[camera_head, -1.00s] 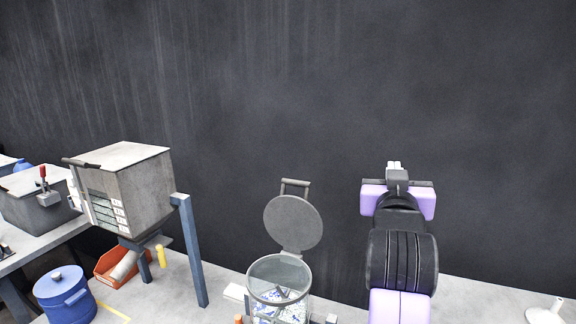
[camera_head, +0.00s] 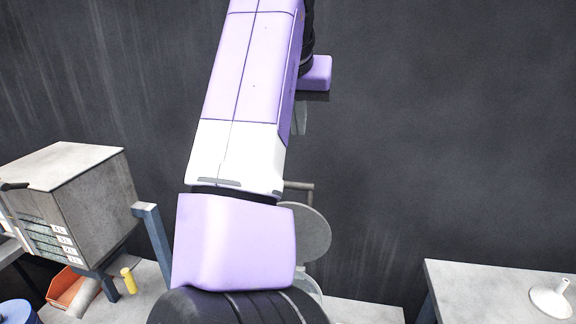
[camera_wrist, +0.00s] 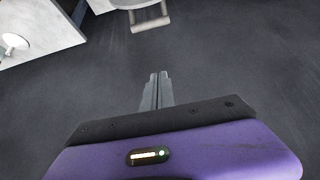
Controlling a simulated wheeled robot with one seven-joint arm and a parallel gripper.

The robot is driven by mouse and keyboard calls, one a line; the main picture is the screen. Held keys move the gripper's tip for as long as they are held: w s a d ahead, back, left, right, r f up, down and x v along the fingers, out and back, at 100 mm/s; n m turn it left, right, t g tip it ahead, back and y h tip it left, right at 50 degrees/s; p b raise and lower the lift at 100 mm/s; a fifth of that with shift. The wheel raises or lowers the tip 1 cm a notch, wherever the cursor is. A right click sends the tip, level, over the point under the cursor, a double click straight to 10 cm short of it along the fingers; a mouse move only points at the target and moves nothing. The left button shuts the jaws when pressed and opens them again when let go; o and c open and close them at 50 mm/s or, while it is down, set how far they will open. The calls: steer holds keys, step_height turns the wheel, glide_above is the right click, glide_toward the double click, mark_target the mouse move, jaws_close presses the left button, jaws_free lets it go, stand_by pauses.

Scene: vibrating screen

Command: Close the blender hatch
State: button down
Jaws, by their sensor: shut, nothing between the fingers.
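The blender hatch (camera_head: 312,232) is a round grey lid that stands raised, tilted up, with its bar handle (camera_head: 298,187) at the top. My arm covers its left part. The blender's clear bowl (camera_head: 310,288) is mostly hidden below it. In the wrist view the handle (camera_wrist: 150,22) shows at the top edge, with a sliver of the hatch (camera_wrist: 133,3). My gripper (camera_wrist: 161,76) is shut and empty, its fingertips apart from the handle. In the head view its fingers (camera_head: 301,118) show partly behind my arm, above the handle.
A grey box machine (camera_head: 70,195) on blue legs stands at the left, with an orange bin (camera_head: 66,286) and a yellow cylinder (camera_head: 129,281) below. A table (camera_head: 475,290) with a white funnel (camera_head: 551,298) is at the right. The dark wall above the table is clear.

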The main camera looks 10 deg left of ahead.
step_height(320, 180, down, 10)
steer(key=p, duration=0.1)
steer(key=shift+d, duration=0.2)
stand_by(0.7)
steer(key=shift+s, duration=0.1)
